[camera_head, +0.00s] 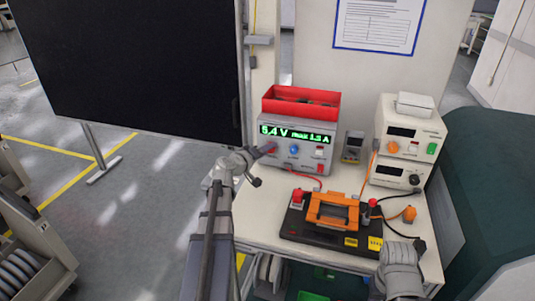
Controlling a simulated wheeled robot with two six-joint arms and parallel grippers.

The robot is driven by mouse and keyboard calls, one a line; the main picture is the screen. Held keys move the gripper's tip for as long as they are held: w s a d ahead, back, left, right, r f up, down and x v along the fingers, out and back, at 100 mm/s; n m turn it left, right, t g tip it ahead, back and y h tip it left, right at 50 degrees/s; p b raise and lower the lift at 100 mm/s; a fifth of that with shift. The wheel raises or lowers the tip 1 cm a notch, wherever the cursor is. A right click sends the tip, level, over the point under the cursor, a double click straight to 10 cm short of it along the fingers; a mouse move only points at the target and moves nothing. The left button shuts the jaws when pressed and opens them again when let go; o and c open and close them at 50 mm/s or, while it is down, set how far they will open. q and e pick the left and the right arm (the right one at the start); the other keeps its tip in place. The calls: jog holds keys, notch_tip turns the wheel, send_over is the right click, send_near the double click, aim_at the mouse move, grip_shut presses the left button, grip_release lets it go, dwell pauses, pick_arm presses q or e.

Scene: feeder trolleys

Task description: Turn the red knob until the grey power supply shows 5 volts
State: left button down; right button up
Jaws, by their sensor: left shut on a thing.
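The grey power supply (313,157) stands at the back left of the bench. Its green display (295,134) appears to read 5.4 V, with a smaller current figure beside it. The red knob (271,149) is at the left of its front panel, mostly covered by my gripper. A blue knob (294,150) sits to its right. My left gripper (264,151) reaches in from the left and is shut on the red knob. Part of my right arm shows at the lower right, over the bench's front edge; its jaws cannot be made out.
A red bin (301,103) sits on the power supply. White instruments (408,130) are stacked at the right, with a handheld meter (352,147) between. A black unit with an orange handle (333,211) and cables fills the front. A dark screen (130,65) stands left.

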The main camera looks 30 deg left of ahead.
pick_arm(q)
jog(key=shift+f+n+b, duration=0.15)
jog(key=shift+n+b, duration=0.3)
jog(key=shift+n, duration=0.15)
jog(key=shift+h, duration=0.3)
jog(key=shift+c, duration=1.9)
grip_release()
jog(key=p+v, duration=0.1)
jog(key=v, duration=0.7)
jog(key=shift+f, duration=0.1)
